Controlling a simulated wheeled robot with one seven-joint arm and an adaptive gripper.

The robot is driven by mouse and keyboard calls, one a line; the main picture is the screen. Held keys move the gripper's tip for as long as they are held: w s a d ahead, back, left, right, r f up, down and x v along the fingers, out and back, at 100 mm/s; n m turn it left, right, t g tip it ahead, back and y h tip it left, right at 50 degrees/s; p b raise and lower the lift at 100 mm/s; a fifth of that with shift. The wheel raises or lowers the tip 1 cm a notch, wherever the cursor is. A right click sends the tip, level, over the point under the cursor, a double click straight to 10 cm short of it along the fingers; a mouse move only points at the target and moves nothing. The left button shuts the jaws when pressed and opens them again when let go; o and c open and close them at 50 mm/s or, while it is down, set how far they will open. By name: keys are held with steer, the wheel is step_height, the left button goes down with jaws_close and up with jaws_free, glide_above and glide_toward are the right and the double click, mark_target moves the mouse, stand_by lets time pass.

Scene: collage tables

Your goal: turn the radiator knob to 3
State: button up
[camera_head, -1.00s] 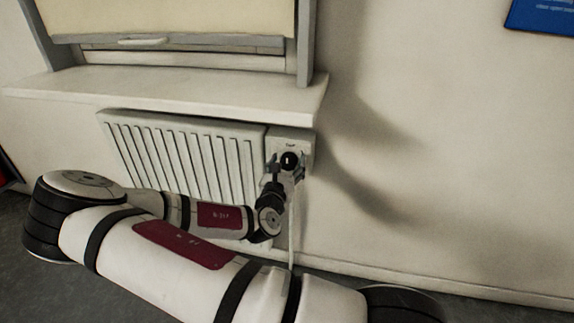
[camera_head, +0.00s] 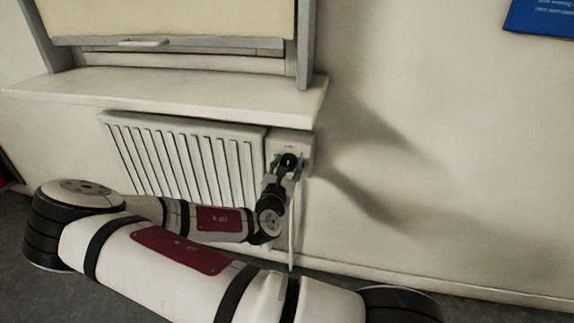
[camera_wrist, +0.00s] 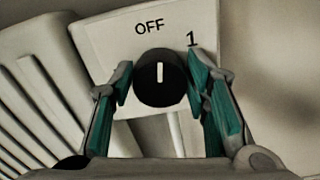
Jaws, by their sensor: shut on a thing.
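The round black radiator knob (camera_wrist: 160,78) has a white pointer line that points up in the wrist view, roughly at OFF. It sits on a pale dial plate (camera_wrist: 105,38) marked OFF and 1; other marks are hidden or out of view. My gripper (camera_wrist: 163,88), with teal finger pads, is shut on the knob, one finger on its left and one on its right. In the head view my gripper (camera_head: 287,163) is at the plate (camera_head: 304,142) and largely covers the knob.
The white ribbed radiator (camera_head: 185,155) stands directly left of the plate. A windowsill (camera_head: 170,95) juts out above both. A thin pale pipe (camera_head: 291,235) runs down below the plate.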

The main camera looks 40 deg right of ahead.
steer(key=m, duration=0.3)
steer(key=shift+m, duration=0.4)
steer(key=m, duration=0.3)
steer(key=shift+s+f+m, duration=0.1)
steer(key=shift+f+m, duration=0.05)
steer(key=shift+m, duration=0.15)
steer(key=m, duration=0.3)
steer(key=shift+d+m, duration=0.1)
steer(key=shift+m, duration=0.2)
steer(key=shift+f+m+b, duration=0.2)
steer(key=shift+m+b, duration=0.6)
steer(key=shift+m, duration=4)
steer(key=shift+f+m+b, duration=0.2)
steer(key=shift+m+b, duration=0.6)
steer(key=shift+m, duration=4)
steer(key=o, duration=1.1)
